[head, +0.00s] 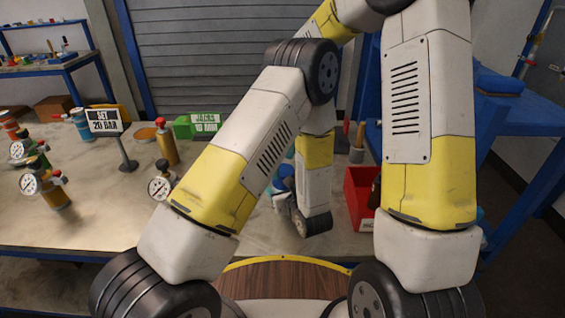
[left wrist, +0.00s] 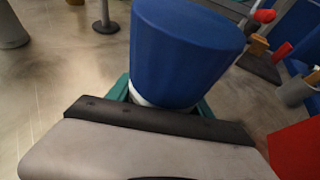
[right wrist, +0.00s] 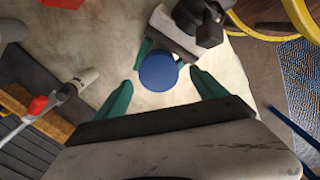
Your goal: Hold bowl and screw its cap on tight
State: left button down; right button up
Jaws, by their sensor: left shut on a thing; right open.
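The bowl's pale body (left wrist: 150,97) shows as a narrow band in the left wrist view, under a broad blue cap (left wrist: 187,50). My left gripper (left wrist: 163,98) is shut around the pale body, one teal finger on each side. From above, in the right wrist view, the cap (right wrist: 158,71) is a round blue disc. My right gripper (right wrist: 160,84) is open, its two teal fingers apart on either side of the disc in the picture. I cannot tell its height above the cap. In the head view my arms mostly hide the blue cap (head: 285,172). How tightly it sits cannot be seen.
Several vessels with gauges (head: 50,187) stand on the bench (head: 95,215) at left, with a sign (head: 104,121) behind. A green box (head: 195,126) stands farther back. A red bin (head: 358,200) is right of the bowl. The bench front left is clear.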

aim_at(283, 170)
jog(key=n, duration=0.5)
jog(key=shift+r+n, duration=0.15)
jog(key=shift+n, duration=0.25)
jog(key=n, duration=0.7)
jog(key=shift+r, duration=0.2)
jog(key=n, duration=0.7)
jog(key=shift+r, duration=0.3)
jog(key=n, duration=0.4)
jog(key=shift+r, duration=0.2)
jog(key=n, duration=0.3)
jog(key=shift+r+n, duration=0.2)
jog(key=shift+n, duration=0.1)
jog(key=shift+f, duration=4)
